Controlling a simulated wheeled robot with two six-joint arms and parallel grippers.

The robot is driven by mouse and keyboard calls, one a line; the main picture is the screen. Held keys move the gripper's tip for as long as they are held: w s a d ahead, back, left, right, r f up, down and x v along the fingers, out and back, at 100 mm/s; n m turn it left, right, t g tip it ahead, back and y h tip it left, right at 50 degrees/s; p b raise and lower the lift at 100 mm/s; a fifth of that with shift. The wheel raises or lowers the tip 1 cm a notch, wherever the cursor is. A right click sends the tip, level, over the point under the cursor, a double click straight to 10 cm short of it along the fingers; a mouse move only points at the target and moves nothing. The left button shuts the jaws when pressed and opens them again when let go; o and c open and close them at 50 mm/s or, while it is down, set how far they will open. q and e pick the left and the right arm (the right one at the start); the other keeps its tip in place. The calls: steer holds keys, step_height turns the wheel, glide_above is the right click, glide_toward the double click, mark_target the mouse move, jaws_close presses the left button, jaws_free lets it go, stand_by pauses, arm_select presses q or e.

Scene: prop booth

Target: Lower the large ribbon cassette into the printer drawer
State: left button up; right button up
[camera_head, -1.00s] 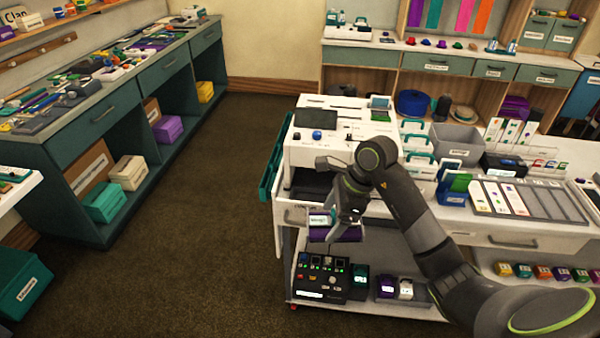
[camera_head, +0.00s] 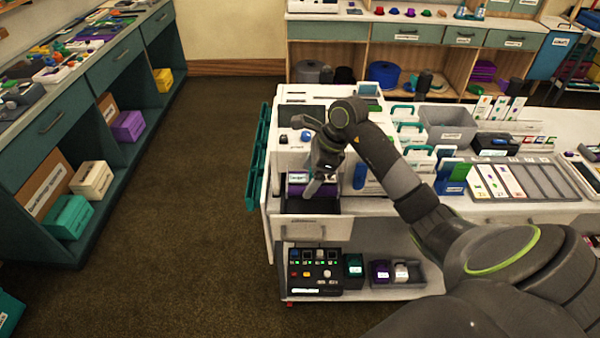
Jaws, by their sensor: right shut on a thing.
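The ribbon cassette (camera_head: 297,178), purple with a white and teal label, shows at the opening in the front of the white printer (camera_head: 291,158). My right gripper (camera_head: 314,186) is shut on it, with the fingers pointing down. The dark printer drawer (camera_head: 308,206) is pulled out just below and in front of the cassette. The cassette is over or partly inside the drawer; I cannot tell whether it touches the drawer floor. The gripper hides its right part. My left gripper is not in view.
The white counter (camera_head: 400,208) carries a grey bin (camera_head: 448,122) and a slotted tray (camera_head: 540,180) right of the printer. A black button box (camera_head: 318,268) stands on the shelf below. A teal panel (camera_head: 258,155) hangs at the printer's left. The floor to the left is clear.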

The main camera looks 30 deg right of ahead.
steer(key=shift+w+f, duration=0.2)
steer(key=shift+f, duration=1)
steer(key=shift+s+f, duration=0.3)
steer(key=shift+s, duration=0.05)
steer(key=shift+f, duration=0.1)
steer(key=shift+w+f, duration=0.15)
steer(key=shift+f, duration=0.05)
steer(key=shift+f+b, duration=0.65)
steer(key=shift+f, duration=0.1)
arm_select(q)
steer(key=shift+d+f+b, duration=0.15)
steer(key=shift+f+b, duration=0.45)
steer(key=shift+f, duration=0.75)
arm_select(e)
steer(key=shift+f, duration=1.45)
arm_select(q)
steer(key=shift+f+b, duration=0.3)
arm_select(e)
steer(key=shift+f, duration=0.25)
